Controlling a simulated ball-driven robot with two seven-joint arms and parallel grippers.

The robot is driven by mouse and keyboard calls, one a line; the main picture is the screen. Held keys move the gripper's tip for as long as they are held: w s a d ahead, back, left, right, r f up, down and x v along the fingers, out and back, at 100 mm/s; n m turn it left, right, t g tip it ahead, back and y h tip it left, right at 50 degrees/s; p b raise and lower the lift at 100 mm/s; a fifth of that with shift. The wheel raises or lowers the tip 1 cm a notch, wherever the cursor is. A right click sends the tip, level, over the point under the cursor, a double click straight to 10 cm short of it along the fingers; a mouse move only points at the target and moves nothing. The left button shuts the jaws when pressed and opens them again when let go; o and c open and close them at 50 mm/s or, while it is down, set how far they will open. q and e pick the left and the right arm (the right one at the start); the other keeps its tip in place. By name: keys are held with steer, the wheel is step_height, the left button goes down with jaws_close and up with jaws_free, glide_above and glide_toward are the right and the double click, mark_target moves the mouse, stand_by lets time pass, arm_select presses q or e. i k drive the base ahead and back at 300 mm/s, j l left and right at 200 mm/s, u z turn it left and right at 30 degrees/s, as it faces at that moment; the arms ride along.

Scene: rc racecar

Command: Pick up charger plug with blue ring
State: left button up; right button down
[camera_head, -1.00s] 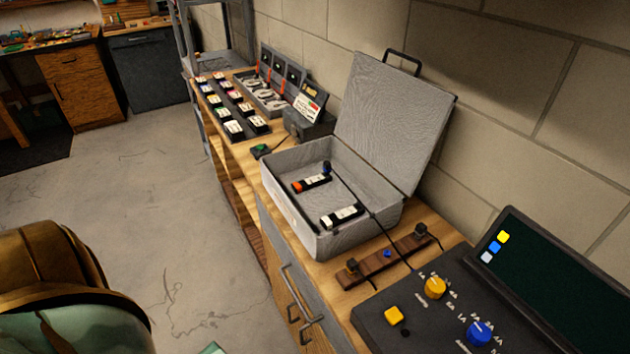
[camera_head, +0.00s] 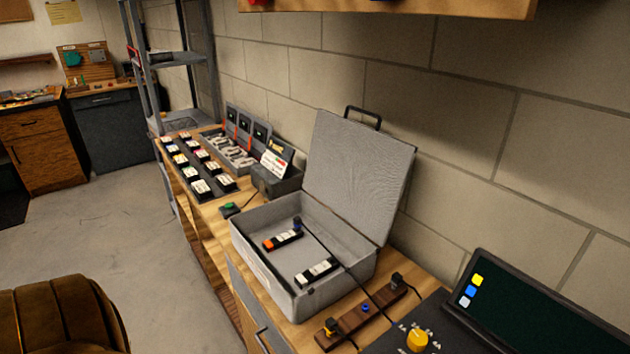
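A small dark plug with blue on it (camera_head: 297,223) stands upright inside the open grey case (camera_head: 262,275), near its back wall. It looks like the charger plug with the blue ring, but it is too small to make out a ring clearly. A black cable (camera_head: 335,260) runs from it over the case's right side. Inside the case lie a black-and-white battery pack with an orange end (camera_head: 282,240) and another with a white end (camera_head: 316,271). Neither of my grippers is in view.
A wooden strip (camera_head: 348,325) with small dark plugs and a blue spot lies right of the case, before a charger console (camera_head: 540,310). The case's raised lid (camera_head: 358,175) stands at the wall. Battery racks (camera_head: 205,165) fill the bench's far end.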

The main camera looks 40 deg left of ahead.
mark_target(297, 220)
steer(key=j+z, duration=0.25)
steer(key=j, duration=0.2)
steer(key=k+j+z, duration=0.25)
steer(key=j, duration=0.2)
steer(key=j+z, duration=0.25)
steer(key=j, duration=0.2)
